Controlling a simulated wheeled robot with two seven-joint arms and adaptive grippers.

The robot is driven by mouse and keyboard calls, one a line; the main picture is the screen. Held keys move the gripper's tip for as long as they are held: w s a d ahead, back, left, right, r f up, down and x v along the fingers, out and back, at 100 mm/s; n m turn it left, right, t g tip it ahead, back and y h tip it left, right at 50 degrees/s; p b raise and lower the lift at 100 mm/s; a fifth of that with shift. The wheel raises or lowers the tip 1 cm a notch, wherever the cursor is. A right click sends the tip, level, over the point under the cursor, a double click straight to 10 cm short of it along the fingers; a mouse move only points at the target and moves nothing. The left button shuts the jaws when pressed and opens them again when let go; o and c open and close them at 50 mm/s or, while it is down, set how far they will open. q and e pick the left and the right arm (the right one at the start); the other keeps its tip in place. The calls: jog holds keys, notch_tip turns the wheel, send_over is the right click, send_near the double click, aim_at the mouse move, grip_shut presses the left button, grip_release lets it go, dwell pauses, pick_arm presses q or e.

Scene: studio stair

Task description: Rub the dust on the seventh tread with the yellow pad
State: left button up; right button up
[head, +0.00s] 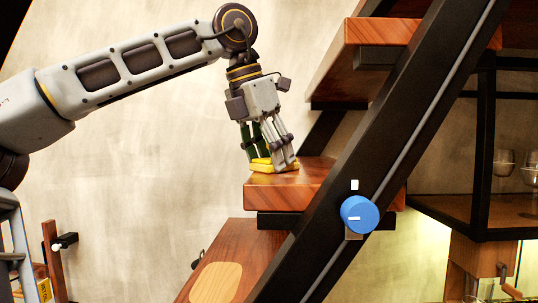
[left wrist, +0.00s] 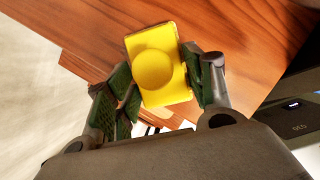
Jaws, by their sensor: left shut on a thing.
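The yellow pad (head: 262,166) is at the left end of a wooden tread (head: 300,185) in the head view. My left gripper (head: 270,160) points down over this tread and is shut on the pad. In the left wrist view the pad (left wrist: 157,70) has a round raised grip and sits between the two dark green finger pads of the gripper (left wrist: 160,88). It lies over the wood grain of the tread (left wrist: 240,35), near its edge. Whether it touches the wood is hard to tell. No dust can be made out. My right gripper is not in view.
A black sloping stringer (head: 385,140) with a blue round knob (head: 359,214) runs beside the treads. Another tread (head: 375,32) overhangs at upper right. A lower tread (head: 235,260) holds a pale wooden board (head: 216,283). Glasses (head: 505,162) stand on a shelf at right.

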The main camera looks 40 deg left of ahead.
pick_arm(q)
jog(key=shift+w+a, duration=0.5)
jog(key=shift+w, duration=0.05)
jog(key=shift+w, duration=0.1)
jog(key=shift+w+a+f, duration=0.1)
jog(key=shift+w+a, duration=0.9)
jog(key=shift+w, duration=0.15)
jog(key=shift+d, duration=0.1)
jog(key=shift+w+d, duration=0.35)
jog(key=shift+w, duration=0.15)
jog(key=shift+s, duration=0.1)
jog(key=shift+s+d, duration=1.1)
jog(key=shift+s, duration=0.15)
